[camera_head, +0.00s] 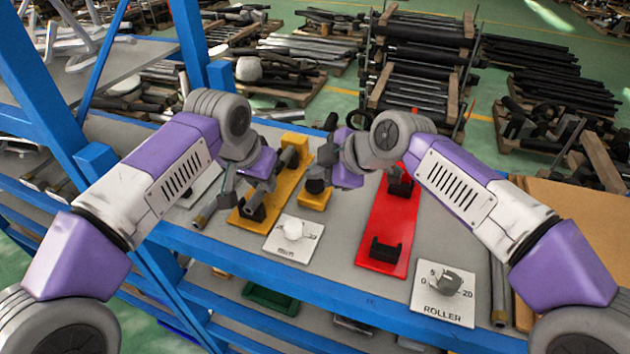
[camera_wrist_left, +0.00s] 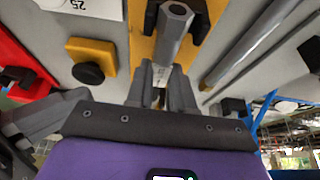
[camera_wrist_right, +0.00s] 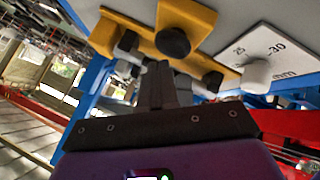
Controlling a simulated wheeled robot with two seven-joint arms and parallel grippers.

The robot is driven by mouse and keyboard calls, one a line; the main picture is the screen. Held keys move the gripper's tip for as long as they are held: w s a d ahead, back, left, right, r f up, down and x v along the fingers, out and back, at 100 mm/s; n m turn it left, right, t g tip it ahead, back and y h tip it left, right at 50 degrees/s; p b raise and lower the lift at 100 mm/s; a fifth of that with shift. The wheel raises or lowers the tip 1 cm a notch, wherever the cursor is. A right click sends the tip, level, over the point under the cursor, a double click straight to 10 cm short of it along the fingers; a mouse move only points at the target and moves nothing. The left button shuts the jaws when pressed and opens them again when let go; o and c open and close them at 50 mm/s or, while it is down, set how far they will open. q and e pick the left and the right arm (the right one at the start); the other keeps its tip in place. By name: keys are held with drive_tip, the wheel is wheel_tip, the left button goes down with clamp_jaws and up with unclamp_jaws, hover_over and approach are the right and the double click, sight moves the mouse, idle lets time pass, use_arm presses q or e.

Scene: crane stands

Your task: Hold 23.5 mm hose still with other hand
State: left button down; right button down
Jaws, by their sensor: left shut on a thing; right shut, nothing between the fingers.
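The grey hose (camera_wrist_left: 174,30) lies along the yellow stand (camera_head: 245,217), over its black supports; its hexagonal open end faces the left wrist view. My left gripper (camera_wrist_left: 161,78) is shut on the hose; in the head view (camera_head: 258,185) the arm hides much of this grip. My right gripper (camera_head: 322,178) is shut and empty beside the stand, near a small yellow block (camera_head: 312,200) with a black knob (camera_wrist_right: 172,42). In the right wrist view its closed fingers (camera_wrist_right: 157,80) are apart from that knob.
A white card (camera_head: 280,247) marked in mm carries a white dial knob (camera_head: 292,229). A red stand (camera_head: 383,262) with black supports and a ROLLER card (camera_head: 442,312) sit to the right. Another tube (camera_head: 209,210) lies left of the yellow stand. Blue posts edge the table.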

sight(318, 185)
drive_tip(key=shift+f, duration=0.75)
idle(0.7)
idle(0.3)
drive_tip(key=shift+r, duration=1)
drive_tip(key=shift+r, duration=2.55)
use_arm(q)
drive_tip(key=c, duration=0.9)
unclamp_jaws()
drive_tip(key=shift+r, duration=0.15)
